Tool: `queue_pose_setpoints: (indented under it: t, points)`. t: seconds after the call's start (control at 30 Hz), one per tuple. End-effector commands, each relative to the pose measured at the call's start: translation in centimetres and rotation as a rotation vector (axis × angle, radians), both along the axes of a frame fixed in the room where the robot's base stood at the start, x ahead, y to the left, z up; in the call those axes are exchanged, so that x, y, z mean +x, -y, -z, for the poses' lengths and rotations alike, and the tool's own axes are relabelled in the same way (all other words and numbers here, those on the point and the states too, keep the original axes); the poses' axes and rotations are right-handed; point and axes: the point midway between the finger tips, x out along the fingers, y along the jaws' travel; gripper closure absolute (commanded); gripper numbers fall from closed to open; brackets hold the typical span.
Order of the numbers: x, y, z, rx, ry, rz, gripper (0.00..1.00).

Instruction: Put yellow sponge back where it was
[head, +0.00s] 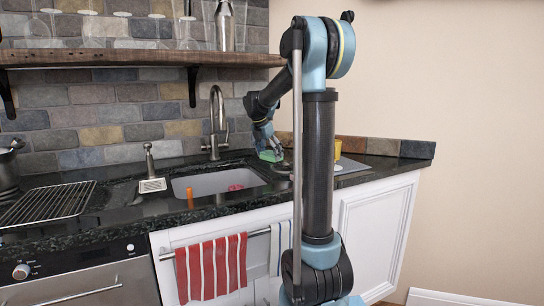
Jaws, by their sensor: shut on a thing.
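My gripper (268,146) is at the right end of the sink, low over the dark counter. It is shut on a small pale green thing (270,156), which looks block-like but is too small to identify surely. I cannot tell whether this is the sponge or whether it touches the counter. A yellow thing (338,148) shows just right of my arm's upright link, at the back of the counter. It is partly hidden by the arm, and I cannot tell what it is.
The sink (215,182) holds an orange thing (190,195) and a pinkish-red thing (236,187). The faucet (215,125) stands behind it. A grey board (350,167) lies right of my arm. A wooden shelf (130,58) with glasses hangs above. A wire rack (48,203) lies left.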

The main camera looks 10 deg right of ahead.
Motion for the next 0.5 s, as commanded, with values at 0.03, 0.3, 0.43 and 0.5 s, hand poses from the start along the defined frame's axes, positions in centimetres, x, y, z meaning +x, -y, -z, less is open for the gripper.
queue_pose_setpoints:
  t: [0.03,0.3,0.43,0.5]
  points:
    - [-0.01,0.01,0.22,0.0,0.0,0.0,0.52]
    - [-0.01,0.01,0.3,0.0,0.0,0.0,0.52]
    - [-0.01,0.0,0.3,0.0,0.0,0.0,0.02]
    - [-0.01,0.0,0.3,0.0,0.0,0.0,0.02]
